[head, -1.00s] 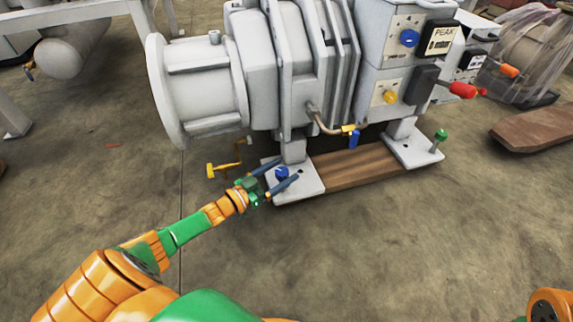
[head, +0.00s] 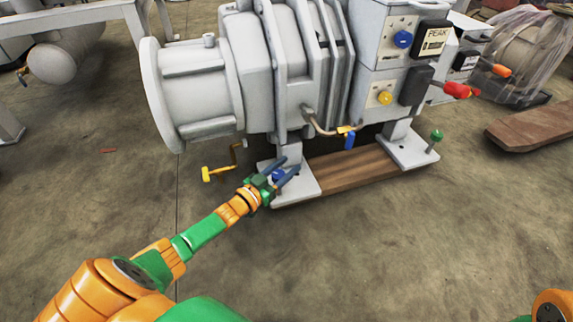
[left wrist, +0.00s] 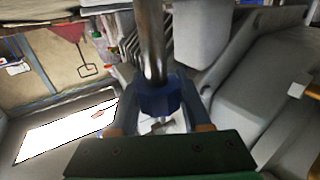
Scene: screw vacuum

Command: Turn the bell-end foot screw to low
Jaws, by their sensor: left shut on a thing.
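The bell-end foot screw has a blue knob (head: 277,174) and stands on the grey foot plate (head: 303,185) under the pump's bell end (head: 165,95). My left gripper (head: 290,164) has its two blue-grey fingers on either side of this knob and is shut on it. In the left wrist view the blue knob (left wrist: 159,97) sits between the fingers, with a bright metal stem (left wrist: 150,40) running up from it. The fingers partly hide the knob in the head view. I cannot read a low mark. My right gripper is not in view.
A green-knobbed screw (head: 437,135) stands on the other foot plate (head: 408,150). A wooden board (head: 350,168) lies between the plates. A yellow-handled crank (head: 218,173) is left of my gripper, and a small blue-handled valve (head: 349,141) is above right. The front floor is clear.

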